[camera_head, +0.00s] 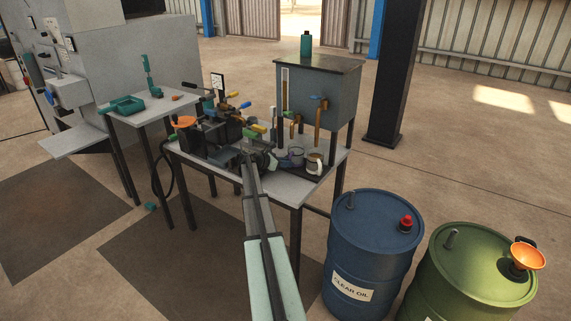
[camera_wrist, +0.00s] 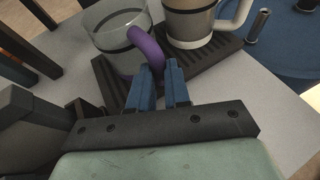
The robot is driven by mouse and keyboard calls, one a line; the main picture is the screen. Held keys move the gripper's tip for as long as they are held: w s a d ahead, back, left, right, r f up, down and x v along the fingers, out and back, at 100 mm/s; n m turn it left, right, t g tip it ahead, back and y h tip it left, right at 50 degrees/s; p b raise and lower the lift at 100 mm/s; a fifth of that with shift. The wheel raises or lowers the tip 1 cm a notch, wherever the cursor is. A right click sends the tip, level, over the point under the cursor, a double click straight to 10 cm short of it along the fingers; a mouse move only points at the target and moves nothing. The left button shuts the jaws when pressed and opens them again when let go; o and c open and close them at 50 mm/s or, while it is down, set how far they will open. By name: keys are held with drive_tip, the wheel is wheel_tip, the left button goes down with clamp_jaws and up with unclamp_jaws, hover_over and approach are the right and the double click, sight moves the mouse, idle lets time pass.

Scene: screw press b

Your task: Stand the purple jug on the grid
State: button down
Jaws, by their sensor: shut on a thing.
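The purple jug (camera_wrist: 112,32) is a clear vessel with a dark band and a purple handle (camera_wrist: 147,48); it looks upright. In the head view its clear body (camera_head: 295,154) shows on the bench. My gripper (camera_wrist: 174,72) has its blue fingers shut on the purple handle. The grid (camera_wrist: 207,60) is a dark slatted plate on the bench. The jug is over or at the grid's left part; I cannot tell whether its base touches. In the head view my arm (camera_head: 262,215) reaches to the bench and the fingertips are too small to make out.
A second jug (camera_wrist: 190,22) with a white handle and brownish contents stands on the grid, close right of the purple jug. In the head view it is also visible (camera_head: 314,163). Dark machine parts (camera_head: 218,132) crowd the left; a tank (camera_head: 318,95) stands behind. A blue drum (camera_head: 372,245) stands in front.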

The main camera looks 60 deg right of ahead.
drive_tip(key=shift+w, duration=0.15)
drive_tip(key=shift+w+a, duration=0.15)
drive_tip(key=shift+w, duration=0.55)
drive_tip(key=c, duration=1)
unclamp_jaws()
drive_tip(key=v, duration=1.4)
drive_tip(key=shift+s, duration=0.1)
